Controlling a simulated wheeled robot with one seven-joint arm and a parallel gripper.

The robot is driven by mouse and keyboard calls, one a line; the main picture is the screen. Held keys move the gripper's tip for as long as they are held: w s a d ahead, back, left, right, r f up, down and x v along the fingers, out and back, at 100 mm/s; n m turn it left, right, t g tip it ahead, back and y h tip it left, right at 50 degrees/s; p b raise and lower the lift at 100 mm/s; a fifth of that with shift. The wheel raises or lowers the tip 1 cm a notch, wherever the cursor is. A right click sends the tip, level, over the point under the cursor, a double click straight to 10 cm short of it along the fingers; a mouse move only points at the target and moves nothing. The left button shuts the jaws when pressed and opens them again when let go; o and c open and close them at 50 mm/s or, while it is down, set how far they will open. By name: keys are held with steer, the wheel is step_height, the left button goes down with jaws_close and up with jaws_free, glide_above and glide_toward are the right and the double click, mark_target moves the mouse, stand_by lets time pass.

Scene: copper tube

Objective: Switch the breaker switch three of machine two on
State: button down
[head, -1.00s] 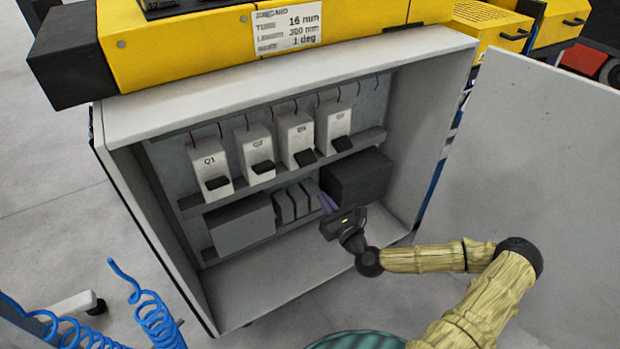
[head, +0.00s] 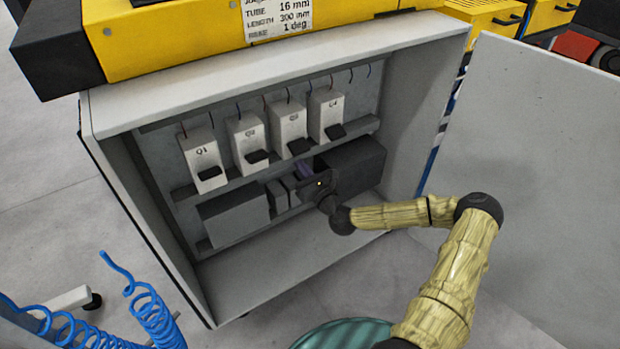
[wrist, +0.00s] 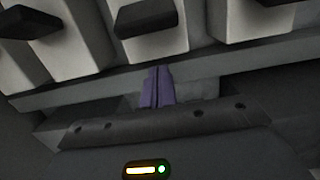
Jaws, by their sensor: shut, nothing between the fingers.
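Breaker Q3 (head: 288,122) is the third of the white breakers on the cabinet's upper shelf. Its black lever (head: 299,146) sticks out near its lower end; I cannot tell whether it is on or off. My gripper (head: 303,169), with purple fingers, is shut and empty just below this lever, apart from it. In the wrist view, the closed fingers (wrist: 158,86) point up at the shelf edge, under the middle lever (wrist: 146,18), which appears to be Q3's. Levers of the neighbouring breakers show at left (wrist: 30,23) and at the top right edge.
Breakers Q1 (head: 202,152), Q2 (head: 244,135) and Q4 (head: 325,108) share the shelf (head: 228,188). Grey boxes (head: 232,217) and a dark box (head: 358,163) stand below. The cabinet door (head: 540,140) is open at right. The cabinet floor (head: 270,262) is clear.

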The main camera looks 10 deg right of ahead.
mark_target(299, 147)
steer(key=r, duration=0.3)
steer(key=shift+s+r, duration=0.35)
steer(key=shift+s, duration=0.05)
steer(key=shift+d+r+p, duration=0.1)
steer(key=shift+d+p, duration=0.05)
steer(key=shift+p, duration=0.15)
